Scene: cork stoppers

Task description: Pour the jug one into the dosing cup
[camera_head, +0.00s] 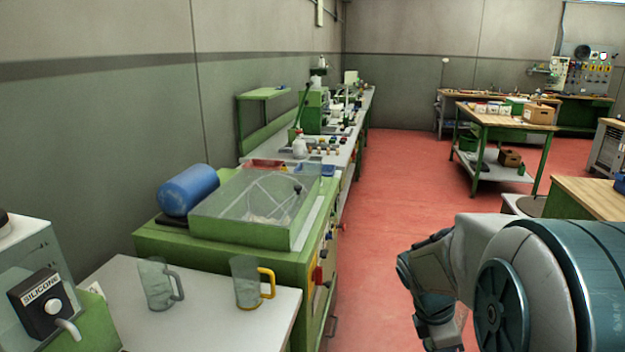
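Two clear jugs stand upright on a white-topped table at the lower left. One jug (157,284) has a grey handle, and the other jug (246,283) to its right has a yellow handle. No marking shows which is jug one, and I cannot tell what is inside them. I cannot pick out the dosing cup. My arm fills the lower right, well to the right of the jugs, and touches neither. No gripper fingers show.
The white table (215,325) is bare in front of the jugs. A black box marked SILICONE (38,303) stands left. Behind is a green machine (225,232) with a clear cover and a blue cylinder (188,190). Open red floor (400,185) lies right.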

